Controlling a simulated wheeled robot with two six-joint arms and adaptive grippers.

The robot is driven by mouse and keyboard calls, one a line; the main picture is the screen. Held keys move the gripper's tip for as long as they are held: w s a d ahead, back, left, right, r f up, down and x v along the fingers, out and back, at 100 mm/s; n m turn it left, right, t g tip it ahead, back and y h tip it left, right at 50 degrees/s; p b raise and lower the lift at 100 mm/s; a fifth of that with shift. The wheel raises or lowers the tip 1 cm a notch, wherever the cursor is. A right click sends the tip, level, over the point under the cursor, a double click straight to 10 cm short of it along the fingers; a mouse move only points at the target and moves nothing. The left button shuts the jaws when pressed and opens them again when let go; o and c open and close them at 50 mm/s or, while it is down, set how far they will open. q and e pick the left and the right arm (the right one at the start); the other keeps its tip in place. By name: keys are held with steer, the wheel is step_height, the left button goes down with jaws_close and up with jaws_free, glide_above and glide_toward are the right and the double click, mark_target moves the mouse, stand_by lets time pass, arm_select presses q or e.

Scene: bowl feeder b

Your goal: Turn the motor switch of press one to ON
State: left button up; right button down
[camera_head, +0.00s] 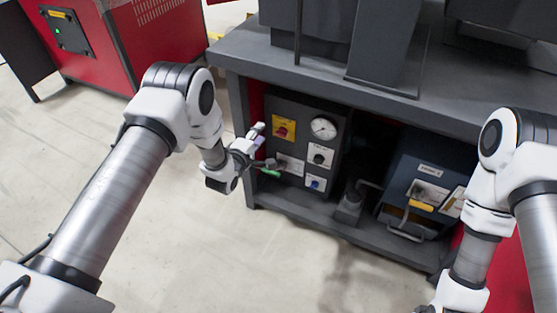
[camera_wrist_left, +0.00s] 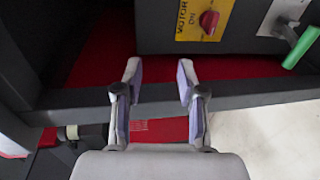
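The motor switch is a red knob (camera_head: 283,131) on a yellow plate on the dark control panel under the press table. In the left wrist view the knob (camera_wrist_left: 209,20) is at the top, beside the letters MOTOR and ON. My left gripper (camera_head: 259,136) is just left of the panel, apart from the switch. In the left wrist view its two fingers (camera_wrist_left: 158,80) are spread, with nothing between them. The knob's exact setting is too small to tell. My right arm comes in at the lower right, with its gripper fingers out of the picture.
The panel also bears a round gauge (camera_head: 323,128), more switches and a green-handled lever (camera_head: 270,172) below the left gripper. A blue-grey box (camera_head: 411,170) stands right of it on the lower shelf. The table's top edge (camera_head: 330,96) overhangs the panel. The floor in front is clear.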

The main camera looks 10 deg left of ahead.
arm_select(q)
steer(key=w+d+f+t+h+b, duration=0.15)
steer(key=w+f+b, duration=0.25)
steer(key=f+b, duration=0.4)
steer(key=b, duration=0.5)
glide_toward(280, 135)
steer(key=w, duration=0.1)
steer(key=shift+m+y, duration=0.25)
steer(key=shift+m, duration=0.15)
steer(key=b+x, duration=0.1)
steer(key=x, duration=0.3)
steer(key=b+x, duration=0.2)
steer(key=x, duration=0.1)
steer(key=shift+w+d, duration=0.3)
steer(key=shift+w, duration=0.05)
arm_select(e)
step_height(280, 135, down, 20)
arm_select(q)
jaws_close()
arm_select(e)
steer(key=shift+f, duration=0.1)
